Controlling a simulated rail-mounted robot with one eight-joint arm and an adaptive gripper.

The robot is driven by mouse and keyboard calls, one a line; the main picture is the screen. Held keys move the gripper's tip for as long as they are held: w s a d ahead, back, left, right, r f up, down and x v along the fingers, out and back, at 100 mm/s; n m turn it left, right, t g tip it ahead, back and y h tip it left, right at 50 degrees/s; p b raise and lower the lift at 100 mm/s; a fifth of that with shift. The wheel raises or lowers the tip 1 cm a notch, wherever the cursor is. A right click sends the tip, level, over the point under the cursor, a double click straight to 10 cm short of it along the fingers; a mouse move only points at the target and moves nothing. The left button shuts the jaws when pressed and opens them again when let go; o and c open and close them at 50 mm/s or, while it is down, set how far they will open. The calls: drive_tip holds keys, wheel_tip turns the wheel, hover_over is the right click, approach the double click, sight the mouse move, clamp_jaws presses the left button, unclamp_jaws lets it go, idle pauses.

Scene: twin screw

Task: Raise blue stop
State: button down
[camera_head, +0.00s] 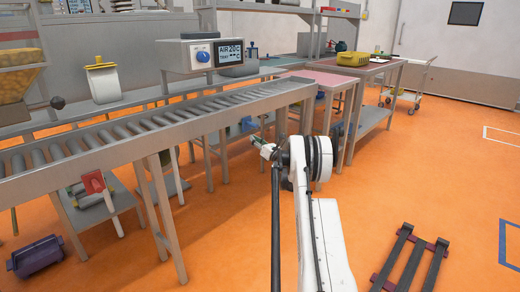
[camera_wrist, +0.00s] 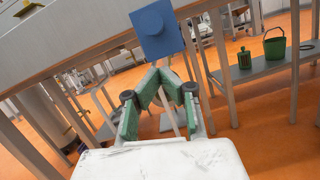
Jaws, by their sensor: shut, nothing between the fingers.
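The blue stop (camera_wrist: 157,30) shows in the wrist view as a square blue plate with a rounded knob, at the lower edge of the conveyor's side. My gripper (camera_wrist: 161,76) has green finger pads that meet at the tips, just below the blue plate in the picture. It is shut and empty. I cannot tell whether the tips touch the plate. In the head view my gripper (camera_head: 258,142) is beside the conveyor's right part, low against its side. The blue stop is not clear there.
The roller conveyor (camera_head: 140,130) runs across the left, with a red paddle (camera_head: 94,182) below its near side. A control box (camera_head: 205,54) stands above it. A green bucket (camera_wrist: 274,46) is on a shelf.

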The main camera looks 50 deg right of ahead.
drive_tip(key=r, duration=0.3)
drive_tip(key=shift+s+d+r+b, duration=0.15)
drive_tip(key=shift+s+d+b, duration=0.05)
drive_tip(key=shift+d+b, duration=0.2)
wheel_tip(320, 180, up, 5)
drive_tip(key=shift+f+p, duration=0.15)
drive_tip(key=shift+p, duration=0.85)
drive_tip(key=shift+f, duration=0.1)
wheel_tip(320, 180, down, 4)
drive_tip(key=f+b, duration=0.1)
drive_tip(key=b, duration=0.1)
drive_tip(key=p, duration=0.3)
approach(255, 125)
drive_tip(key=shift+s+a+f, duration=0.1)
drive_tip(key=shift+a+f, duration=0.1)
drive_tip(key=shift+f, duration=0.6)
drive_tip(key=shift+s+a+f, duration=0.1)
drive_tip(key=shift+a+f, duration=0.1)
drive_tip(key=shift+f, duration=0.65)
